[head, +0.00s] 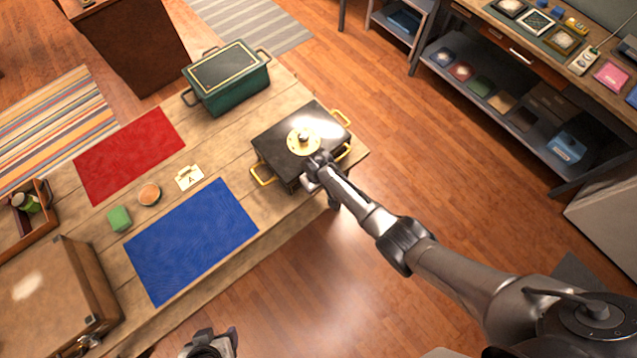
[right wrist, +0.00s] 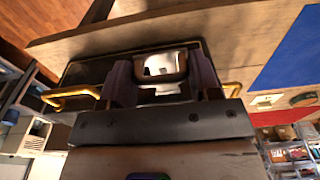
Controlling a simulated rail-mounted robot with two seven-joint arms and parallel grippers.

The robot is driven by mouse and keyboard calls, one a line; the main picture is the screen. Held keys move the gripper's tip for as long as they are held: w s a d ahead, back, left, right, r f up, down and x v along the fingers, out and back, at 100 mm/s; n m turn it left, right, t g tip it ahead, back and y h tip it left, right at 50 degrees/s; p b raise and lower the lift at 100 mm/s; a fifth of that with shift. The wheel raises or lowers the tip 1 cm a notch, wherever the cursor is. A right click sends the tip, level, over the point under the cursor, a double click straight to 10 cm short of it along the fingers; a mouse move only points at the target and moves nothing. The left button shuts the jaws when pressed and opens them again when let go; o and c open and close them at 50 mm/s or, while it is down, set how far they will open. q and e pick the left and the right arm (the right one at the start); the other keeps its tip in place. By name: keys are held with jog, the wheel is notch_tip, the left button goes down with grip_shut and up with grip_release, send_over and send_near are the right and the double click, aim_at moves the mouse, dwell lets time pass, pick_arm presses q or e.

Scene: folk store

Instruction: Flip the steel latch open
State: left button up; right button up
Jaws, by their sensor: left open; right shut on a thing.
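A black box (head: 277,141) with gold handles and a round gold piece on its lid stands at the right end of the wooden table. The steel latch (right wrist: 160,64) is on the box's near side, shown in the right wrist view between my gripper fingers. My right gripper (right wrist: 162,80) is shut on the latch; in the head view the right gripper (head: 313,176) is at the box's near edge and hides the latch. The lid looks closed. My left gripper (head: 212,345) is open and empty at the bottom edge of the head view, away from the box.
A green box (head: 230,85) stands behind the black one. A red mat (head: 130,152), a blue mat (head: 192,238), a small card (head: 189,178) and a brown suitcase (head: 60,295) are to the left. Open floor lies in front of the table.

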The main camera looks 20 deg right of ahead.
jog(key=shift+d, duration=0.15)
jog(key=o, duration=1)
jog(key=shift+r, duration=0.25)
notch_tip(320, 180, up, 13)
jog(key=p, duration=0.1)
jog(key=shift+s+d+r, duration=0.15)
jog(key=shift+s, duration=0.25)
